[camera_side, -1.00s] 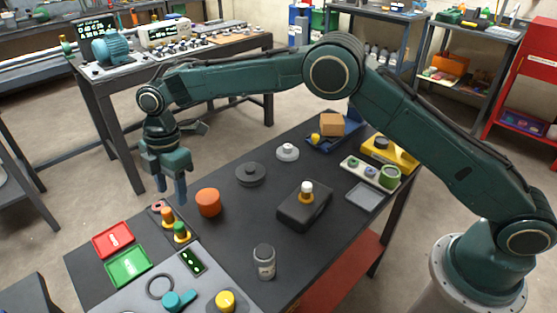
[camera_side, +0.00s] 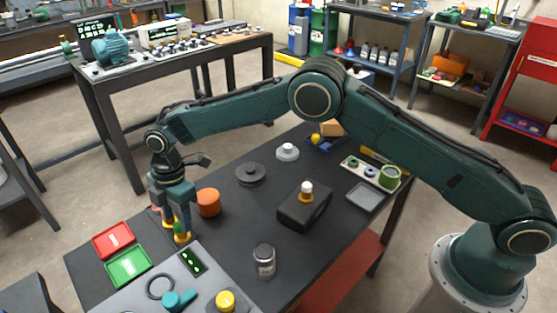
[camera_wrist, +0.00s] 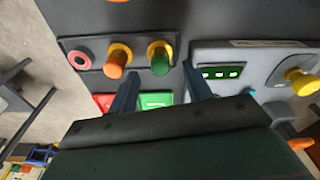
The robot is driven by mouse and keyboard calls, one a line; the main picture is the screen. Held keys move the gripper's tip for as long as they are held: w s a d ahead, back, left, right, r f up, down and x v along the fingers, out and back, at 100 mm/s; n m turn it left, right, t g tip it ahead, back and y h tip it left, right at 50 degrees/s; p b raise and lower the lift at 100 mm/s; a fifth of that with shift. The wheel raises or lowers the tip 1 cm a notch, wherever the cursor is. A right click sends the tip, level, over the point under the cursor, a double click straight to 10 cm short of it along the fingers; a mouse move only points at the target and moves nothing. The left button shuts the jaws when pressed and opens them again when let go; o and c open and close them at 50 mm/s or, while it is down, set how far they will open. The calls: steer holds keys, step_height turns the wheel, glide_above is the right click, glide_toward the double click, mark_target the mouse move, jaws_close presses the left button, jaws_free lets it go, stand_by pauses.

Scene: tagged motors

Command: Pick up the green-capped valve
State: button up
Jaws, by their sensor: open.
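The green-capped valve is an upright piece with a yellow base and a green cap. In the side view the valve (camera_side: 182,237) stands near the table's left front, partly hidden by my fingers. In the wrist view the green-capped valve (camera_wrist: 160,62) is between and just beyond the fingertips. My gripper (camera_side: 178,223) points down over the valve with its fingers apart and empty. In the wrist view the gripper (camera_wrist: 162,72) has one finger on each side of the green cap's line. I cannot tell whether a finger touches it.
An orange-capped valve (camera_wrist: 116,62) and a red ring (camera_wrist: 79,60) share the strip beside it. Red (camera_side: 113,239) and green (camera_side: 128,266) trays lie to the left. A grey panel (camera_side: 213,277) is in front.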

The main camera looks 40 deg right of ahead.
mark_target(178, 225)
steer(key=shift+a+f, duration=0.2)
steer(key=shift+f, duration=1.45)
jaws_close()
steer(key=shift+r, duration=0.1)
steer(key=shift+r, duration=4.95)
